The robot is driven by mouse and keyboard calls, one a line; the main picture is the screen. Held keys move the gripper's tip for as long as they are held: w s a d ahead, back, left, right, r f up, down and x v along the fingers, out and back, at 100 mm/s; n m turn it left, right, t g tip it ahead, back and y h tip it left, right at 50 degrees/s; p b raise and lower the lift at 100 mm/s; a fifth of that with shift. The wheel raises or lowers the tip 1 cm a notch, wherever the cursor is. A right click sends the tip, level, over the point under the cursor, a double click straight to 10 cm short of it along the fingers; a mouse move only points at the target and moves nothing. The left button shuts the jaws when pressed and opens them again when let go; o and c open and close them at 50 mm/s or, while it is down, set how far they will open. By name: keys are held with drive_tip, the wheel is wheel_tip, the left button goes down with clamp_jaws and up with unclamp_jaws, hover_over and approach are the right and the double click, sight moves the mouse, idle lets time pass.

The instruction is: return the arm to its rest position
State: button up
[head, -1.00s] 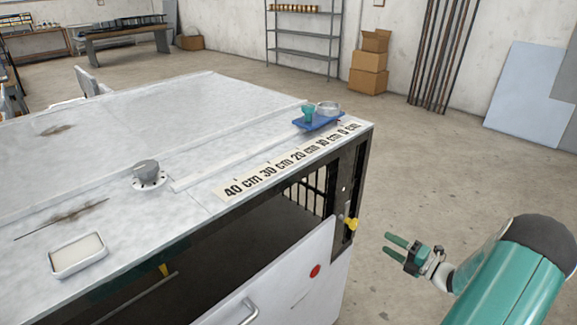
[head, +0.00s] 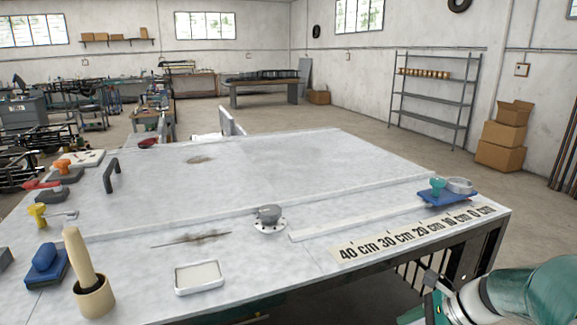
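My arm (head: 535,295) is low at the bottom right of the head view, off the front right corner of the workbench (head: 270,165). My gripper (head: 430,310) is partly cut off by the bottom edge of the picture. Its fingertips are hard to make out, so I cannot tell whether it is open or shut. I see nothing held in it. The arm is apart from the items on the bench top, beside the ruler strip's 0 cm end.
Shelves (head: 435,98) and boxes (head: 503,137) stand behind.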

drive_tip(key=s+a+r+n+t+h, duration=0.2)
drive_tip(key=s+a+r+n+h, duration=0.5)
drive_tip(key=n, duration=1.5)
drive_tip(key=s+a+r, duration=0.2)
drive_tip(key=s+a, duration=0.2)
drive_tip(key=s, duration=0.1)
drive_tip(key=shift+s+r, duration=0.35)
drive_tip(key=shift+c, duration=0.3)
drive_tip(key=c, duration=0.4)
drive_tip(key=shift+a, duration=0.1)
drive_tip(key=shift+a, duration=0.1)
